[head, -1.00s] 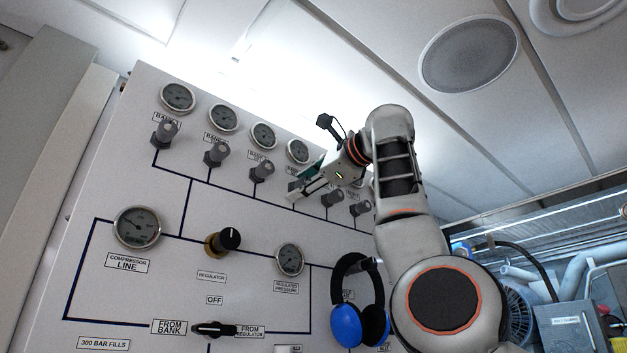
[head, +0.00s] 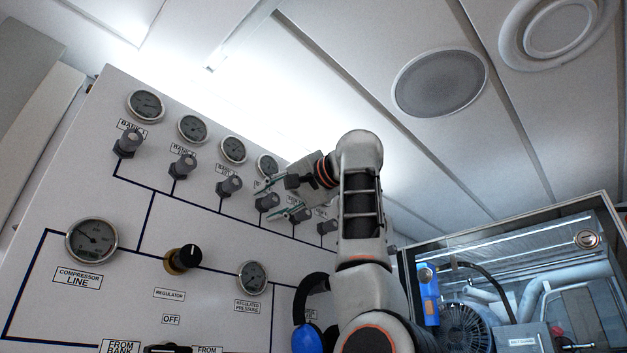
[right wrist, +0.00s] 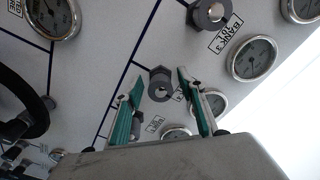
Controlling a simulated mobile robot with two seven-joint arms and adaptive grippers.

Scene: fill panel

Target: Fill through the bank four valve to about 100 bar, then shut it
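The bank four valve is a grey knob (head: 267,202), fourth from the left in the sloping row on the white panel (head: 215,215). My right gripper (head: 271,197) is at this knob. In the right wrist view the open green-padded fingers (right wrist: 160,78) stand either side of the knob (right wrist: 160,84), with gaps visible; I see no contact. The label reading BANK 3 (right wrist: 225,35) belongs to the neighbouring knob (right wrist: 210,12). The bank four gauge (head: 267,165) shows partly above the knob; its needle is too small to read. My left gripper is not in view.
Other bank knobs stand close on both sides, such as the bank three knob (head: 229,186) and a further one (head: 298,215). Blue headphones (head: 307,338) hang below on the panel. The regulator knob (head: 183,259) and compressor line gauge (head: 91,240) are lower left.

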